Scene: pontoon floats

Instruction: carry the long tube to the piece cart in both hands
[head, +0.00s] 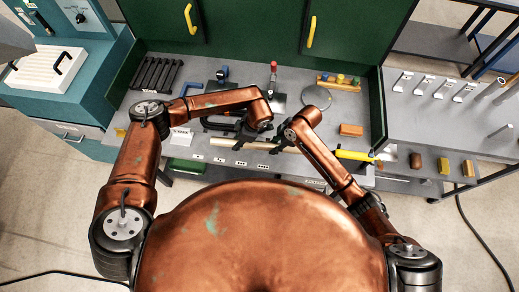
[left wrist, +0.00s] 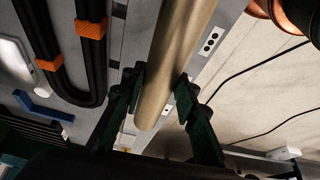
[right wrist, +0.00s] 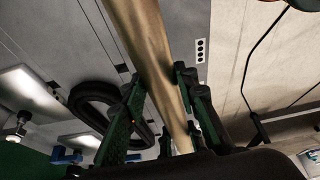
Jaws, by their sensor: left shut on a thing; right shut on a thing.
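The long tube (head: 225,141) is tan and lies roughly level across the front of the bench in the head view. My left gripper (head: 244,139) is shut on it, and my right gripper (head: 276,146) is shut on it further right. In the left wrist view the tube (left wrist: 176,62) runs between the two fingers, its near end showing. In the right wrist view the tube (right wrist: 150,50) also passes between the fingers. I cannot tell whether it touches the bench. I cannot tell for certain which furniture is the piece cart.
A grey table (head: 436,112) with hooks and coloured blocks stands at the right. An orange block (head: 351,130), a grey disc (head: 317,96) and a yellow bar (head: 354,155) are near my right arm. A black loop (left wrist: 78,85) lies beside the tube. Green cabinets (head: 360,27) stand behind.

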